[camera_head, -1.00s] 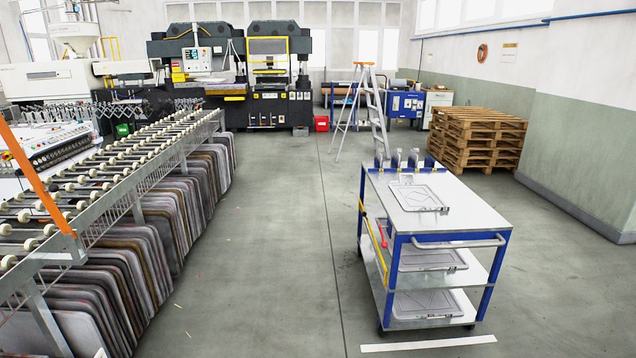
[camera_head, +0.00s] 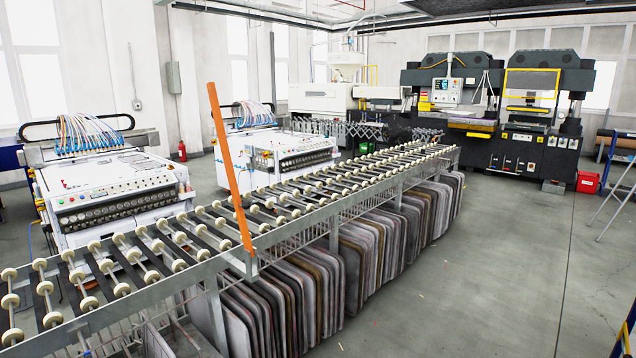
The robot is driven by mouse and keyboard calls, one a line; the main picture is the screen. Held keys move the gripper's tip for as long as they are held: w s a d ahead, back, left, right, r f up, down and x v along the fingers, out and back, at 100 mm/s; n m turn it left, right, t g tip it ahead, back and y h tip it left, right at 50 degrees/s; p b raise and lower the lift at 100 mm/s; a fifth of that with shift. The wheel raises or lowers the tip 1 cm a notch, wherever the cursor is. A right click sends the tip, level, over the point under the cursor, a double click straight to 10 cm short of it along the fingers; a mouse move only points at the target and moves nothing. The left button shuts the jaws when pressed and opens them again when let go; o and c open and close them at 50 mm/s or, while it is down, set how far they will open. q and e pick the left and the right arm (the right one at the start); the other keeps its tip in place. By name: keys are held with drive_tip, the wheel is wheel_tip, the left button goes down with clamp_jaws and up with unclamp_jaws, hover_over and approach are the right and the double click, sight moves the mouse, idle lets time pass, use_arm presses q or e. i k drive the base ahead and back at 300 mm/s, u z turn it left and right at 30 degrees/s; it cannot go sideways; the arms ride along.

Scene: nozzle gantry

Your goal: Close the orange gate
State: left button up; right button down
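The orange gate (camera_head: 230,168) is a long, thin orange bar at the near side of the roller conveyor (camera_head: 165,243). Its lower end meets a grey metal post on the conveyor's near rail. The bar stands steeply raised, leaning to the left at its top, and its upper end is free above the conveyor. Neither of my grippers shows in the head view, so I cannot see their state.
Several dark panels (camera_head: 290,302) stand upright beneath the conveyor. White machines (camera_head: 110,190) with hoses stand behind it. Black presses (camera_head: 530,115) and a red box (camera_head: 588,182) are at the back right. The grey floor (camera_head: 490,275) to the right is clear.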

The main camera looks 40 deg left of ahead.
sight(240, 205)
drive_tip(key=u, duration=0.65)
drive_tip(key=i, duration=0.8)
drive_tip(key=u, duration=0.85)
